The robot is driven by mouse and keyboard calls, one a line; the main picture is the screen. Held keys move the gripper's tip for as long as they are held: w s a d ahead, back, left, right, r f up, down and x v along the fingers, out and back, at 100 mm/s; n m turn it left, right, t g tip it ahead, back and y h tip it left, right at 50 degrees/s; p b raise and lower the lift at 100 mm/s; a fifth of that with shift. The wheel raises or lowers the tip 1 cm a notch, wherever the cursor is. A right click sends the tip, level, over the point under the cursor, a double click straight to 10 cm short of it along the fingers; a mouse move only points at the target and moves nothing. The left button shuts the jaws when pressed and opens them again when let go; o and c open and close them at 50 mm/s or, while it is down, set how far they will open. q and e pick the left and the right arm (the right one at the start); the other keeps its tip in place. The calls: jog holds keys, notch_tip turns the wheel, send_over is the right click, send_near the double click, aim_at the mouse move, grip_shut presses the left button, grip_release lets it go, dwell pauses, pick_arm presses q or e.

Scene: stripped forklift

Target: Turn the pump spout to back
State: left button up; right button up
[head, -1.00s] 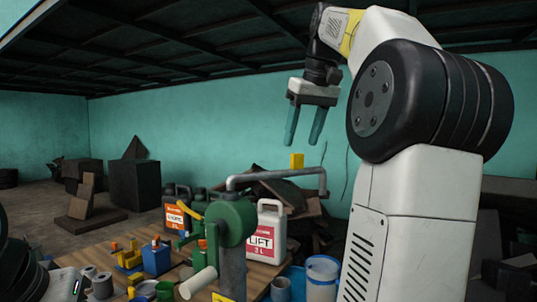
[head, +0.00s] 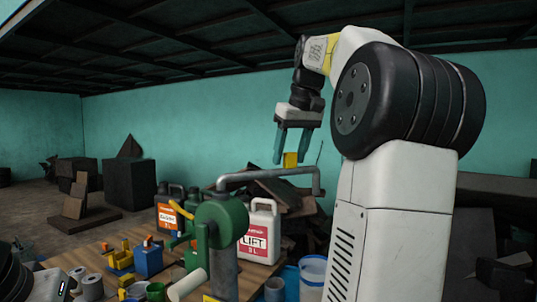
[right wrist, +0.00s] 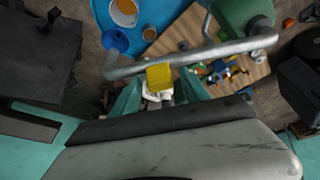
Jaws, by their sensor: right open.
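The hand pump has a green body (head: 222,222) with a grey pipe spout (head: 258,175) on top. In the head view the spout runs to the right and bends down at its end. A yellow block (head: 290,160) stands up on the spout. My right gripper (head: 292,148) is open, fingers pointing down, just above the spout at the yellow block. In the right wrist view the yellow block (right wrist: 159,77) shows between the fingers, with the spout (right wrist: 215,52) crossing beyond. I cannot tell whether the fingers touch the block. My left gripper is out of view.
A white jug with a red label (head: 259,232) stands behind the pump on the wooden table. Dark scrap is behind.

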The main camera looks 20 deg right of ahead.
grip_shut()
dwell(1.4)
